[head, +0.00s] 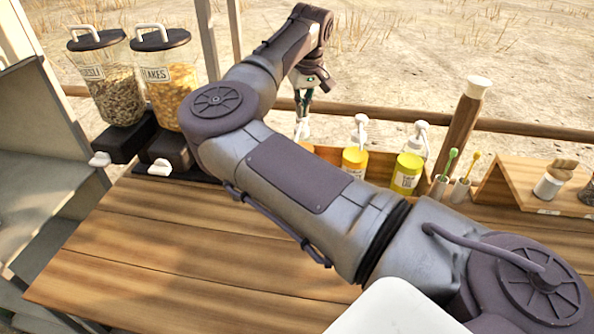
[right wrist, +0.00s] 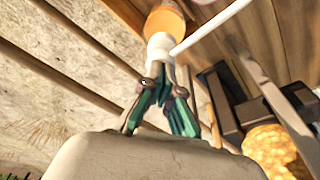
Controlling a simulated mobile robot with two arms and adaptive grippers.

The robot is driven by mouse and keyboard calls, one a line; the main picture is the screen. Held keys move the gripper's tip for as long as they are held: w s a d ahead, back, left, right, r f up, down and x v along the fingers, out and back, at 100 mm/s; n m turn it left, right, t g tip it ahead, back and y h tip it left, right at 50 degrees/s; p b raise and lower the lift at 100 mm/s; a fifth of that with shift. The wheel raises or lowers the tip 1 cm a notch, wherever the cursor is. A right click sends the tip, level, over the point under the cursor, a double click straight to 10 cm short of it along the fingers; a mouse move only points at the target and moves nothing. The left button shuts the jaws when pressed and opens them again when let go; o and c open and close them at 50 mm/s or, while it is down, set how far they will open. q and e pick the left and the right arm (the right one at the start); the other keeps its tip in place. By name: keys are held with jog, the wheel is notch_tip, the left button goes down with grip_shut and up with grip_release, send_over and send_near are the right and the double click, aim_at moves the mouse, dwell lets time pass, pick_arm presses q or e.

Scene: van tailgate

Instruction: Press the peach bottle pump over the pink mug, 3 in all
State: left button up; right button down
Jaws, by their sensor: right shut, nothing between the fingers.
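My right gripper (head: 303,115) is shut and empty, pointing down behind my arm. Its fingertips are just at a white pump head (head: 303,131). In the right wrist view, the shut fingers (right wrist: 162,88) meet the top of the white pump (right wrist: 160,47) on a peach-orange bottle (right wrist: 166,20). Its long white nozzle (right wrist: 212,26) points to the upper right. I cannot tell how far the pump is pressed. My left gripper is not in view.
An orange-yellow pump bottle (head: 355,162) and a yellow-green one (head: 407,174) stand right of the gripper. Two cereal dispensers (head: 110,90) stand at the left. Toothbrushes (head: 450,163) and a wooden shelf (head: 530,180) are at the right. The table's (head: 150,245) left front is clear.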

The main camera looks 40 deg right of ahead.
jog(key=shift+w+p+v, duration=0.15)
jog(key=shift+p+v, duration=0.3)
jog(key=shift+v, duration=0.3)
jog(key=shift+w+p+v, duration=0.15)
jog(key=shift+p+v, duration=0.25)
jog(key=shift+v, duration=0.3)
jog(key=shift+d+r, duration=0.1)
jog(key=shift+f, duration=0.2)
jog(key=shift+s+b+x, duration=0.15)
jog(key=shift+b+x, duration=0.5)
jog(key=shift+x, duration=0.1)
jog(key=shift+s+b+x, duration=0.15)
jog(key=shift+b+x, duration=0.5)
jog(key=shift+x, duration=0.15)
jog(key=shift+r, duration=0.15)
jog(key=shift+w+p+v, duration=0.15)
jog(key=shift+p+v, duration=0.35)
jog(key=shift+v, duration=0.25)
jog(key=shift+w+p+v, duration=0.15)
jog(key=shift+p+v, duration=0.35)
jog(key=shift+v, duration=0.25)
jog(key=shift+r, duration=0.1)
